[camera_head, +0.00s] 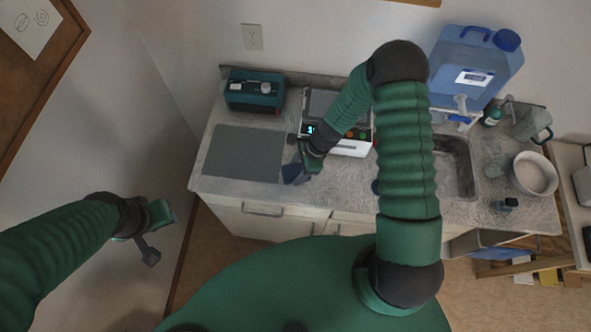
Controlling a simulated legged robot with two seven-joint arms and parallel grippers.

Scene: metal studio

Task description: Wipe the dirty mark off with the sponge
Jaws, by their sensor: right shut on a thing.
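My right gripper (298,168) is low over the counter, just right of the grey mat's edge. It is shut on a small dark-blue piece (294,175), which looks like the sponge; the gripper partly hides it. I cannot tell whether the sponge touches the surface. I cannot make out the dirty mark; the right gripper and arm cover part of the counter. My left gripper (158,232) is open and empty, off the counter's left end, in front of the wall.
The grey mat (243,153) lies on the counter (208,183). Behind are a teal box device (254,92) and a white device (350,149). To the right are a sink (458,165), a blue water jug (474,65), a white bowl (535,174) and a small dark object (507,205).

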